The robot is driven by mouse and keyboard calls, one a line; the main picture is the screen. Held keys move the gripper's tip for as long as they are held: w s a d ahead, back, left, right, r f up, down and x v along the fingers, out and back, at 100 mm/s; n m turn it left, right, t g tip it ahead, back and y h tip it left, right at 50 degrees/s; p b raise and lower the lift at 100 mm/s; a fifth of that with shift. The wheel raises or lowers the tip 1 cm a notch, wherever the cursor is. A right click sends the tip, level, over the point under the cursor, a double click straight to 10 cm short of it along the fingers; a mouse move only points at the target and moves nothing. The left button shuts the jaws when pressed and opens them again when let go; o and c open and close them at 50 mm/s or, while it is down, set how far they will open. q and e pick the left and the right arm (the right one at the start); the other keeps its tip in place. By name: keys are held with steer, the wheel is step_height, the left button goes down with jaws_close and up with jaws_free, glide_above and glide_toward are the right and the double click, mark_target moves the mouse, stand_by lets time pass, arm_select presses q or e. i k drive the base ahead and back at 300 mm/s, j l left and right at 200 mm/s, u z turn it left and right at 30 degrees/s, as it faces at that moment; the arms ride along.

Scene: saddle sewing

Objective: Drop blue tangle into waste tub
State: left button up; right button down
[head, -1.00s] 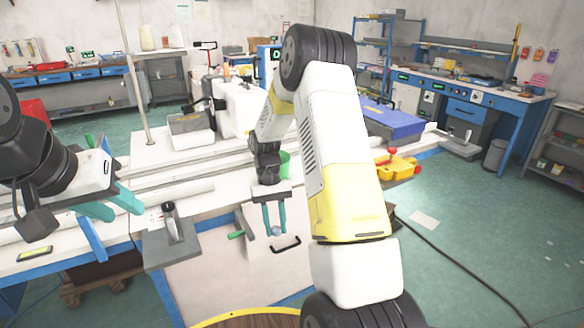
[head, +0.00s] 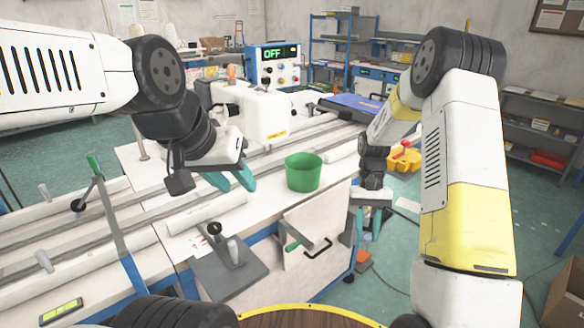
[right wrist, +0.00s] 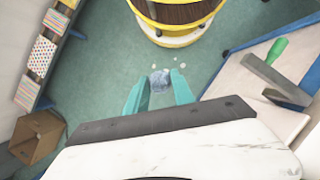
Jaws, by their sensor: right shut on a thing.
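The blue tangle (right wrist: 158,80) is a small pale blue bundle between the teal fingertips of my right gripper (right wrist: 157,87), which is shut on it in the right wrist view. In the head view my right gripper (head: 368,226) points down beyond the right end of the bench, to the right of and lower than the green tub. The tangle is hard to make out there. The green tub (head: 303,172), apparently the waste tub, stands upright on the bench; its inside bottom is hidden. My left gripper (head: 234,184) is over the bench, left of the tub, with its teal fingers apart and empty.
A grey plate with an upright tool (head: 232,250) lies at the bench's front edge. A white machine (head: 262,115) stands behind the tub, with a control box reading OFF (head: 275,62).

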mark_target(308, 187)
steer(key=j, duration=0.2)
steer(key=i+l, duration=0.2)
steer(key=l, duration=0.2)
steer(key=i+l, duration=0.15)
steer(key=l, duration=0.2)
steer(key=i+l, duration=0.2)
steer(key=l, duration=0.2)
steer(key=i+l, duration=0.15)
steer(key=l, duration=0.2)
